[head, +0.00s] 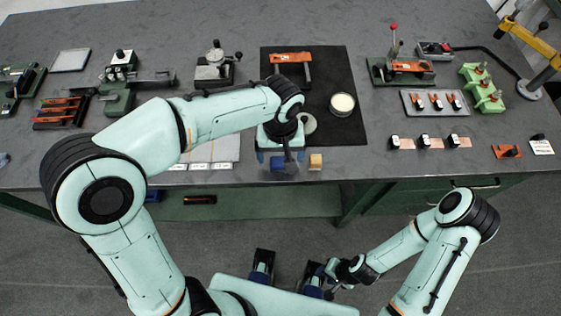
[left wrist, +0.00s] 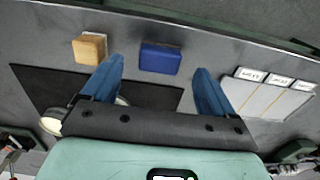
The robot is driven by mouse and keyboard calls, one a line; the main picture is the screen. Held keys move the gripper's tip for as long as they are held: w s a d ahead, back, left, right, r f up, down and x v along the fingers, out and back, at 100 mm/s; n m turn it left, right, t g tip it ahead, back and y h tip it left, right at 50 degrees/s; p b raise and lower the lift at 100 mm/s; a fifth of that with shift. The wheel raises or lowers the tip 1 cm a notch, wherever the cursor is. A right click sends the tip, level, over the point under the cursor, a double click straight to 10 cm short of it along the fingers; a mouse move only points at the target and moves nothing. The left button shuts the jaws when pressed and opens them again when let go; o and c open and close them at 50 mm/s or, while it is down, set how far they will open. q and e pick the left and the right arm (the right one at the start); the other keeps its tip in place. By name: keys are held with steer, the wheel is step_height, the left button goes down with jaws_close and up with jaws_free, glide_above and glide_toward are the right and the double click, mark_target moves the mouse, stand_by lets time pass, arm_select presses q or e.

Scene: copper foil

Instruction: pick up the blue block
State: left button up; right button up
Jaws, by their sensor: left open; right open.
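The blue block (head: 277,164) lies on the grey table near its front edge. In the left wrist view the blue block (left wrist: 160,58) sits ahead of the space between the two blue fingers, apart from both. My left gripper (head: 281,157) is open and empty, pointing down above the block; its fingers also show in the left wrist view (left wrist: 158,88). In the head view the wrist partly covers the block. My right gripper (head: 334,278) is open, low in front of the table and far from the block.
A tan wooden block (head: 315,161) lies just right of the blue block. A black mat (head: 350,75) behind holds a round tin (head: 342,104) and an orange-handled tool (head: 291,58). Labelled pale panels (head: 224,149) lie to the left.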

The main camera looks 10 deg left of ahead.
mark_target(280, 161)
arm_select(q)
step_height(280, 161, down, 4)
steer(key=shift+w+f, duration=0.1)
steer(key=shift+w, duration=0.05)
steer(key=c, duration=1.3)
step_height(280, 161, up, 20)
steer(key=p, duration=0.3)
steer(key=shift+c, duration=0.2)
arm_select(e)
steer(key=r, duration=0.1)
steer(key=w+r, duration=0.1)
steer(key=r, duration=0.1)
steer(key=shift+w+r, duration=0.1)
steer(key=shift+w, duration=0.05)
arm_select(q)
steer(key=o, duration=0.3)
